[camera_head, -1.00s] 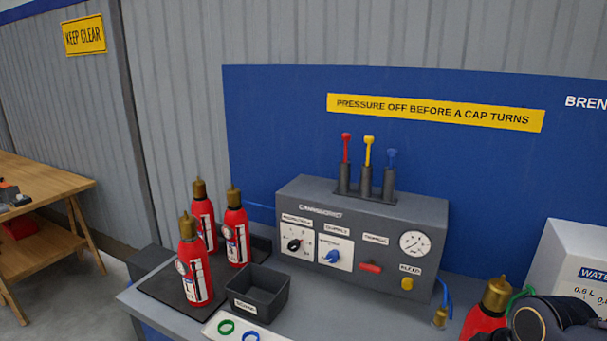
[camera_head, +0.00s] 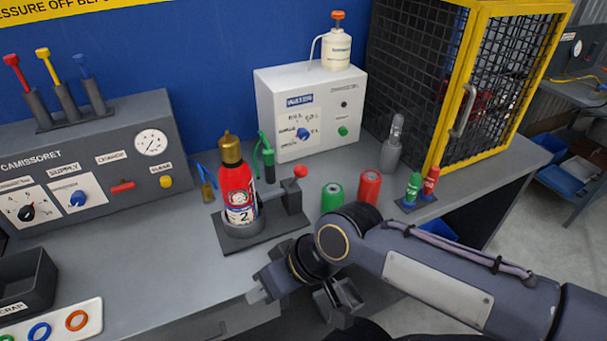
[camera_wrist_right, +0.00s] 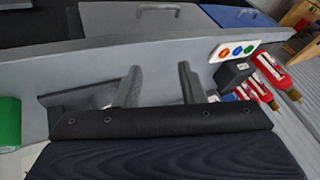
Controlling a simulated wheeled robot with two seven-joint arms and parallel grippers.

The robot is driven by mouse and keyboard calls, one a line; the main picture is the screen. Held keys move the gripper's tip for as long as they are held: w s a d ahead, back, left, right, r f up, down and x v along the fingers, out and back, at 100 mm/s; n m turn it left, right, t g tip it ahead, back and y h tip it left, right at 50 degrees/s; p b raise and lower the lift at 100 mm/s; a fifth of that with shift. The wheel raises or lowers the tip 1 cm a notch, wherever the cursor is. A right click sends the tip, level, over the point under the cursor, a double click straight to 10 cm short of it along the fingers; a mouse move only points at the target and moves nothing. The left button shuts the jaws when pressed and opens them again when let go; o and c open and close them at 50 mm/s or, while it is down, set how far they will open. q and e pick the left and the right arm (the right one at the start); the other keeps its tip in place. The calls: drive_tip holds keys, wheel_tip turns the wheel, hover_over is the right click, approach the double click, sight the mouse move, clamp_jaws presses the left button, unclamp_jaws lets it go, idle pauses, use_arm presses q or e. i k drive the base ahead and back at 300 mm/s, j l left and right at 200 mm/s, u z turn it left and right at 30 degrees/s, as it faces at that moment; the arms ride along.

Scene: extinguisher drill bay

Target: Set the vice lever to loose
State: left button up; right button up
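The vice (camera_head: 265,231) is a dark grey base and block on the bench. Its lever has a red ball knob (camera_head: 300,171) that stands up at the block's right end; any loose or tight marking is too small to read. A red extinguisher (camera_head: 236,188) with a brass cap and the number 2 stands upright in the vice's round holder. My right gripper (camera_head: 300,296) is at the bench's front edge, in front of the vice and apart from it. In the right wrist view its fingers (camera_wrist_right: 160,86) are spread with nothing between them. My left gripper is out of view.
Green (camera_head: 332,197) and red (camera_head: 369,187) cans stand right of the vice, near my right arm. A grey control panel (camera_head: 105,140) is at left, a white water unit (camera_head: 312,105) behind, and a yellow-framed mesh cage (camera_head: 455,105) at right.

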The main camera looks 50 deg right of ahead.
sight(301, 172)
drive_tip(key=z, duration=1.6)
